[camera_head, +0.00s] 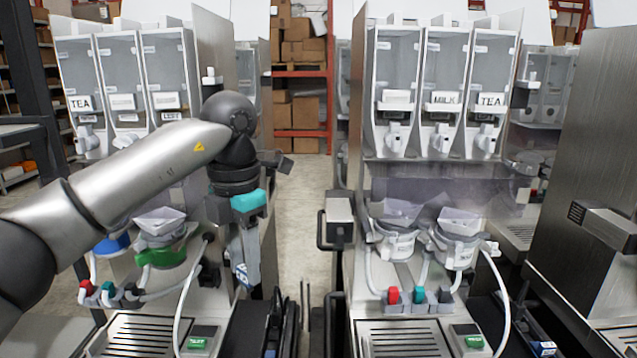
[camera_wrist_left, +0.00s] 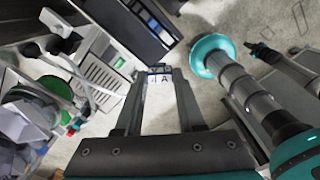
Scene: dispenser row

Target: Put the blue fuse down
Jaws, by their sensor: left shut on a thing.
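My left gripper (camera_head: 242,278) hangs pointing down in front of the left dispenser's right side, in the middle of the head view. It is shut on the blue fuse (camera_head: 242,270), a small piece with blue and white on it. In the left wrist view the blue fuse (camera_wrist_left: 160,82) sits between the fingertips (camera_wrist_left: 160,98), with a white label reading "A". The fuse is held in the air, apart from the surfaces below. My right gripper is not in view.
A dark panel (camera_wrist_left: 130,28) with a row of small blue and white pieces lies close beyond the fuse in the wrist view. Dispensers stand left (camera_head: 122,95) and right (camera_head: 440,95), with a floor aisle (camera_head: 305,215) between. A black handle (camera_head: 322,230) juts into the aisle.

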